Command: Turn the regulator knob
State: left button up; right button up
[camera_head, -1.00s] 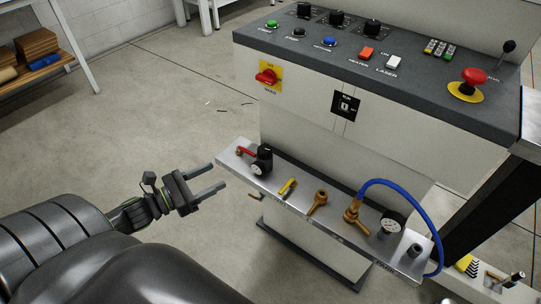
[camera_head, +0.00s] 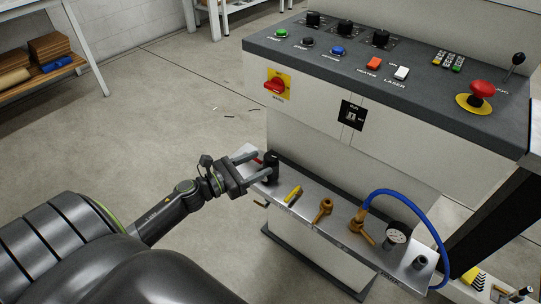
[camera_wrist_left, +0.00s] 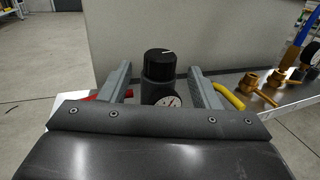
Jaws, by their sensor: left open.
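The regulator stands at the left end of the metal shelf (camera_head: 300,208). Its black knob (camera_head: 271,158) is on top, and in the left wrist view the knob (camera_wrist_left: 160,62) shows a white mark, with a round gauge (camera_wrist_left: 168,101) below it. My left gripper (camera_head: 257,163) is open, with one finger on each side of the regulator. In the left wrist view the fingers (camera_wrist_left: 160,85) stand apart to the left and right of the regulator body, with gaps visible. My right gripper is not in view.
A red handle (camera_wrist_left: 110,94) is beside the regulator. A yellow lever (camera_head: 293,193), brass valves (camera_head: 322,209), a blue hose (camera_head: 405,201) and a second gauge (camera_head: 396,235) are farther right on the shelf. The control panel (camera_head: 400,90) overhangs above.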

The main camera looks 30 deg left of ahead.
aim_at(265, 161)
pick_arm(q)
jog(key=shift+p+x, duration=0.5)
jog(key=shift+x, duration=2)
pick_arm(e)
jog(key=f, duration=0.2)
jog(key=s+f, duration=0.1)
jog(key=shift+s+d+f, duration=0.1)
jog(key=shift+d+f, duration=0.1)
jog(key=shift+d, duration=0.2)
pick_arm(q)
jog(key=c, duration=1)
jog(key=shift+o, duration=0.2)
jog(key=shift+y, duration=0.3)
